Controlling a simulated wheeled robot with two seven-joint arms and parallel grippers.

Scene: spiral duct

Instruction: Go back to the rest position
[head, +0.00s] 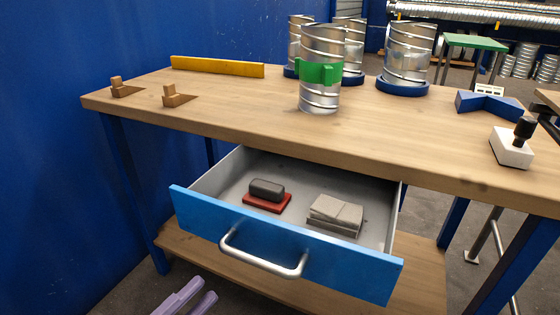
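My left gripper (204,288) is at the bottom left, low in front of the bench and below the open drawer (290,246). Its two purple fingers show side by side with a small gap and nothing between them. The drawer has a blue front and a metal handle (262,262), and the gripper is apart from it. My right gripper is not in view. A spiral duct piece (322,45) with a green clamp band (320,72) stands upright on the bench top (240,102).
In the drawer lie a dark block on a red base (267,195) and a grey stack (335,214). The bench holds more ducts (408,52) on blue bases, a yellow bar (217,66), wooden blocks (178,96), a blue angled piece (488,103) and a white-based tool (513,147).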

